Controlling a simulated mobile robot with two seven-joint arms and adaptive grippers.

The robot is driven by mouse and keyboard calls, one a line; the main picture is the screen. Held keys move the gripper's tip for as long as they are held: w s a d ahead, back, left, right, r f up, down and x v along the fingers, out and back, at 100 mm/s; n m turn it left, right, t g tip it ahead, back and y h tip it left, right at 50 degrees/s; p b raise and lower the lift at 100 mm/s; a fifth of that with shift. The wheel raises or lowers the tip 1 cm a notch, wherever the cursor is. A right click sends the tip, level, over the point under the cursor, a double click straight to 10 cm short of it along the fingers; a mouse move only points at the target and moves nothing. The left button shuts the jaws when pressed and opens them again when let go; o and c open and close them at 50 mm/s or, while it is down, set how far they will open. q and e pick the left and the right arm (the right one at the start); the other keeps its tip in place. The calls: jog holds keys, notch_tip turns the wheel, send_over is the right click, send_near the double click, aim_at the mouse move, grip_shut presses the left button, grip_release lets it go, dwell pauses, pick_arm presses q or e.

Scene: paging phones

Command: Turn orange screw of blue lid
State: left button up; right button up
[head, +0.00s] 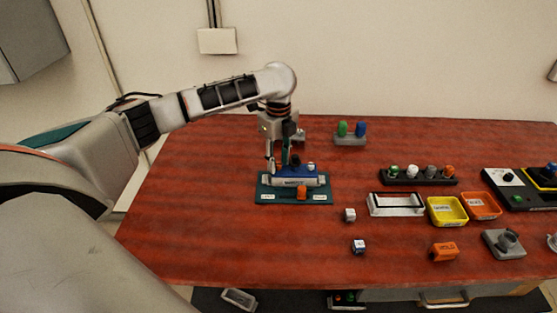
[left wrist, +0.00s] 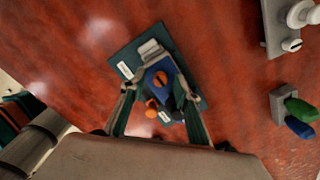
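A box with a blue lid (head: 293,172) sits on a dark green base plate (head: 262,189) on the table. In the left wrist view the blue lid (left wrist: 152,72) shows a slotted orange screw (left wrist: 160,78) on top. An orange piece (head: 301,192) stands at the front of the box; an orange part also shows lower in the left wrist view (left wrist: 151,104). My left gripper (head: 278,164) points down at the left part of the lid. Its two fingers are spread, with the lid between them in the left wrist view (left wrist: 155,92). Contact cannot be told. My right gripper is out of view.
A holder with green and blue knobs (head: 350,133) stands behind. To the right are a dark rack (head: 418,176), a white frame (head: 396,212), a yellow tray (head: 447,222) and an orange tray (head: 497,211). Small cubes lie in front. The table's left part is clear.

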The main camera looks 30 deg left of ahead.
pick_arm(q)
grip_shut()
dwell(0.3)
jog(key=n, duration=1.3)
jog(key=shift+n, duration=2.4)
